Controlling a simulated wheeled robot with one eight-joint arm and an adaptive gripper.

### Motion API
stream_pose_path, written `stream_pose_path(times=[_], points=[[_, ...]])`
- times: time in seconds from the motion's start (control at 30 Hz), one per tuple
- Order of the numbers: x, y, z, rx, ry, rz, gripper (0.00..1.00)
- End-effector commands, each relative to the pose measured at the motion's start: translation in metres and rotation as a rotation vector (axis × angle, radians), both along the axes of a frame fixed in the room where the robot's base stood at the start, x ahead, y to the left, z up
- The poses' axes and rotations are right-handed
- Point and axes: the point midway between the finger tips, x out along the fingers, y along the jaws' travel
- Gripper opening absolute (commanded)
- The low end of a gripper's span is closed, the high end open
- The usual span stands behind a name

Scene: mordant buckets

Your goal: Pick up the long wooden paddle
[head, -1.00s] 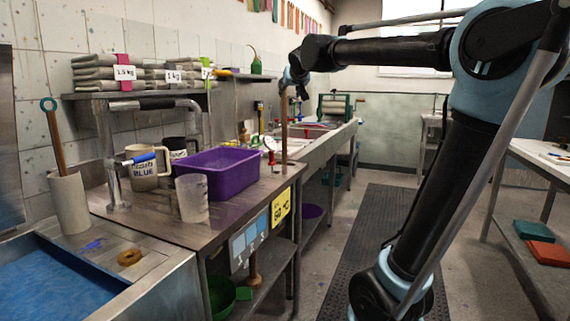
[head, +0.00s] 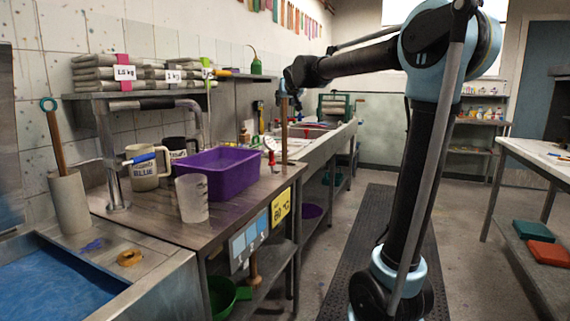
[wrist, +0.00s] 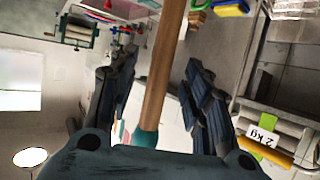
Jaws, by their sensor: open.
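The long wooden paddle (head: 284,132) stands upright near the far right corner of the steel bench, its upper end hidden by my gripper (head: 288,92). In the wrist view its brown shaft (wrist: 166,70) runs between the two dark fingers of my gripper (wrist: 158,92), with a teal end close to the palm. The fingers are open, with a visible gap on each side of the shaft. A second wooden handle (head: 56,138) with a teal ring leans in a grey cylinder at the left.
A purple tub (head: 232,178), a clear measuring jug (head: 192,199) and a mug (head: 143,168) stand on the bench. A shelf with folded grey cloth (head: 95,74) hangs behind. A sink counter (head: 325,145) lies beyond. The dark floor mat (head: 375,235) is clear except for my arm.

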Motion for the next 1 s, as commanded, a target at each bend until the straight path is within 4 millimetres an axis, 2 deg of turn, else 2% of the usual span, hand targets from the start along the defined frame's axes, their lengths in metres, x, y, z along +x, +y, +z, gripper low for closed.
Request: stream_pose_path(times=[0.3, 0.57, 0.6, 0.77, 0.8, 1.0], points=[[0.032, 0.008, -0.018, 0.001, 0.0, -0.001, 0.45], [0.035, 0.009, -0.019, 0.0, 0.0, 0.0, 0.45], [0.035, 0.009, -0.019, 0.0, 0.0, 0.0, 0.4], [0.035, 0.009, -0.019, 0.0, 0.0, 0.0, 0.04], [0.035, 0.009, -0.019, 0.0, 0.0, 0.0, 0.0], [0.035, 0.009, -0.019, 0.0, 0.0, 0.0, 0.0]])
